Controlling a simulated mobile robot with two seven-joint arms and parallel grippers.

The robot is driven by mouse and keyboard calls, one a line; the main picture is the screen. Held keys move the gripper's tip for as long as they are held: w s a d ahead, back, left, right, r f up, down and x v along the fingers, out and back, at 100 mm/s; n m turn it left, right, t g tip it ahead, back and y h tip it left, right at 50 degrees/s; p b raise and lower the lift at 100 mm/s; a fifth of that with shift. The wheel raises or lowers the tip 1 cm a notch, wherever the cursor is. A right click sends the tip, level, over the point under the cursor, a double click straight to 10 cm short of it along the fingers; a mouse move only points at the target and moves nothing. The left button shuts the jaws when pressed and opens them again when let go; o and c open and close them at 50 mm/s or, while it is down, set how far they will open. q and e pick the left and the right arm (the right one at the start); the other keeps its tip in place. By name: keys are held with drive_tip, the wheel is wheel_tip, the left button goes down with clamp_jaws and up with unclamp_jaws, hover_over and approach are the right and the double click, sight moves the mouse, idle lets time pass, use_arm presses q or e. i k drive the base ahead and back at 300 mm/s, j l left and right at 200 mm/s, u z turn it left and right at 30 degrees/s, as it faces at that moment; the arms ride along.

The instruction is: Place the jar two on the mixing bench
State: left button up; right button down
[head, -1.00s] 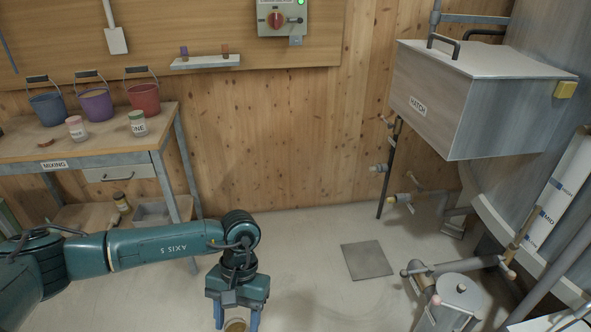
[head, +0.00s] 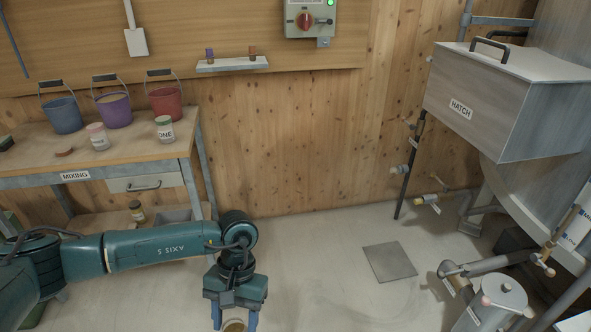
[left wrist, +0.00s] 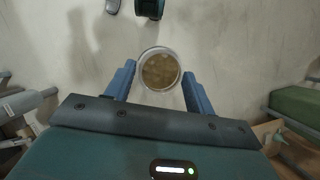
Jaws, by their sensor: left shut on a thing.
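My left gripper (head: 234,319) is shut on an open-topped round jar (head: 235,327) with yellow-brown contents, at the bottom edge of the head view. In the left wrist view the jar (left wrist: 160,70) sits between the two blue fingers, seen from above; its label is hidden. The floor shows beneath it. The mixing bench (head: 110,167), with a MIXING label, stands at the left against the wall, beyond my left arm. My right gripper is not in view.
The bench top holds blue (head: 62,115), purple (head: 114,110) and red (head: 166,102) buckets, a pink-lidded jar (head: 99,141), a green-lidded jar marked ONE (head: 165,133) and a loose reddish lid (head: 64,152). Its front strip is partly clear. A hatch box (head: 500,110) and pipes stand right.

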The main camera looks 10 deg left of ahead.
sight(27, 159)
drive_tip(key=j, duration=0.65)
drive_tip(key=k+j, duration=0.1)
drive_tip(key=j, duration=0.5)
drive_tip(key=k+j+z, duration=0.1)
drive_tip(key=j, duration=0.55)
drive_tip(key=i+j+z, duration=0.1)
drive_tip(key=j, duration=2.7)
drive_tip(key=i+z, duration=0.05)
